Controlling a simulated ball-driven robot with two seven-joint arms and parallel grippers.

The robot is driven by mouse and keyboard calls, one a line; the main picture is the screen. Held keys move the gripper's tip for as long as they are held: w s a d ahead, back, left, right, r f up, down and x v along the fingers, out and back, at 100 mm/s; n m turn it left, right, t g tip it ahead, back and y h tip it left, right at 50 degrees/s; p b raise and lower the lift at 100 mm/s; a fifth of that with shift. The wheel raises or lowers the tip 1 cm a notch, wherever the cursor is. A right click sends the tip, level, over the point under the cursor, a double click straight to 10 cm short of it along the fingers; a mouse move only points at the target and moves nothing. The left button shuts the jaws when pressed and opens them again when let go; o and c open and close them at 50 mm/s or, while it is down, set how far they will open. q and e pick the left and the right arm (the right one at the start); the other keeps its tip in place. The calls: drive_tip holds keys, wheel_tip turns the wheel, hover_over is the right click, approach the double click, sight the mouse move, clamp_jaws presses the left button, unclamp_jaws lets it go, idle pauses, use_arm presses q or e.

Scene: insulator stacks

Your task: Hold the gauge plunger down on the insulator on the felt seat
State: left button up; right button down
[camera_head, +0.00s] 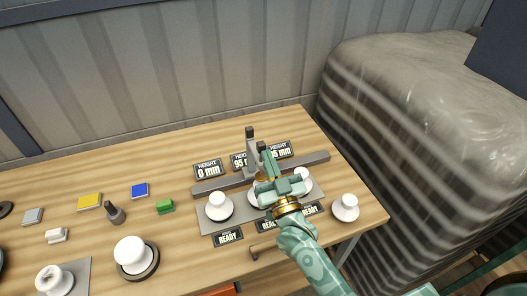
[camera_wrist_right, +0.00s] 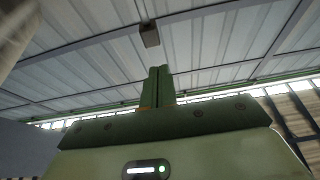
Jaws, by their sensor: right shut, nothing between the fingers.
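My right gripper (camera_head: 265,153) is shut and empty, in front of the dark upright post of the gauge (camera_head: 250,140). It also shows in the right wrist view, its fingers (camera_wrist_right: 157,86) together. Three white insulators stand in a row on a grey strip (camera_head: 208,226): a left one (camera_head: 219,206), a middle one (camera_head: 256,196) partly behind my gripper, and a right one (camera_head: 304,177). I cannot tell which seat is felt, nor whether my fingers touch the plunger, which is hidden or unclear. My left gripper is out of view.
Height displays stand behind; the left one (camera_head: 208,169) reads 0 mm. A READY label (camera_head: 228,237) lies in front. Other insulators stand at the right (camera_head: 345,207), front left (camera_head: 130,251) and lower left (camera_head: 50,278).

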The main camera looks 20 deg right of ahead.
drive_tip(key=v, duration=0.5)
drive_tip(key=shift+s+d+b, duration=0.1)
drive_tip(key=shift+s+b, duration=0.25)
drive_tip(key=shift+w, duration=0.1)
